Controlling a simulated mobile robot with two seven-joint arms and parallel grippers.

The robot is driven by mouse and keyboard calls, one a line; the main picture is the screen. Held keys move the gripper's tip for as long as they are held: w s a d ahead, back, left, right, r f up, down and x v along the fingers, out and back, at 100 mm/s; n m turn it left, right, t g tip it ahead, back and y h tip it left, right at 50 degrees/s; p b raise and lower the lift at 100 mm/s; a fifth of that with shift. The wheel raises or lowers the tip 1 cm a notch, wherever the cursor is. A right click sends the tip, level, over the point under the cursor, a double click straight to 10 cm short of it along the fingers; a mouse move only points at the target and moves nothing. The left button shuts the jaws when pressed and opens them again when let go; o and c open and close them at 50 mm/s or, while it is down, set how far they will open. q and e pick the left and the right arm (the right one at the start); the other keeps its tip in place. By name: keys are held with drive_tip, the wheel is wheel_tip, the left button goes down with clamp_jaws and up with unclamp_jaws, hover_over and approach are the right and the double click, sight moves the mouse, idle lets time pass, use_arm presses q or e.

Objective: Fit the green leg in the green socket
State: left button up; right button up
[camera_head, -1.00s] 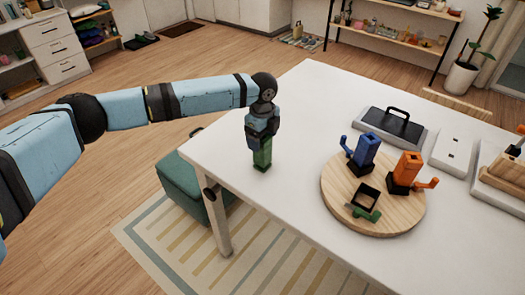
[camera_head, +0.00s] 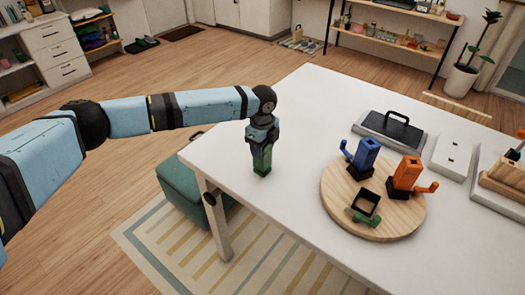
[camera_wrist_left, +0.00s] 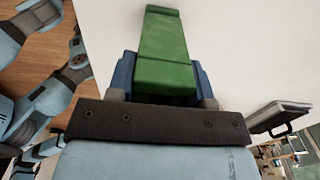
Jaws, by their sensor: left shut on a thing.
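The green leg (camera_head: 262,160) is in my left gripper (camera_head: 262,146), which is shut on its upper part. The leg hangs about upright over the left part of the white table; I cannot tell whether its foot touches the top. In the left wrist view the green leg (camera_wrist_left: 166,45) runs out from between the blue fingers. The green socket (camera_head: 366,202), a dark square holder with a green handle, is at the front of the round wooden board (camera_head: 395,222), to the right of the gripper. Its opening looks empty. My right gripper is not in view.
A blue piece (camera_head: 366,152) and an orange piece (camera_head: 406,174) stand in dark holders on the board. A grey tray with a black handle (camera_head: 396,122) and a white plate (camera_head: 452,158) lie behind. The table (camera_head: 295,200) is bare between leg and board.

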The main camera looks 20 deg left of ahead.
use_arm(q)
wheel_tip(320, 180, up, 20)
drive_tip(key=b, duration=0.1)
drive_tip(key=s+a+f+n+p, duration=0.2)
drive_tip(key=s+f+n, duration=0.3)
drive_tip(key=s+n, duration=0.4)
drive_tip(key=s+a+f+n+p, duration=0.3)
drive_tip(key=s+n, duration=0.6)
drive_tip(key=n, duration=0.4)
wheel_tip(320, 180, down, 2)
drive_tip(key=shift+s+f+p, duration=0.1)
drive_tip(key=shift+s+p, duration=0.15)
drive_tip(key=shift+p, duration=0.2)
drive_tip(key=shift+d, duration=0.15)
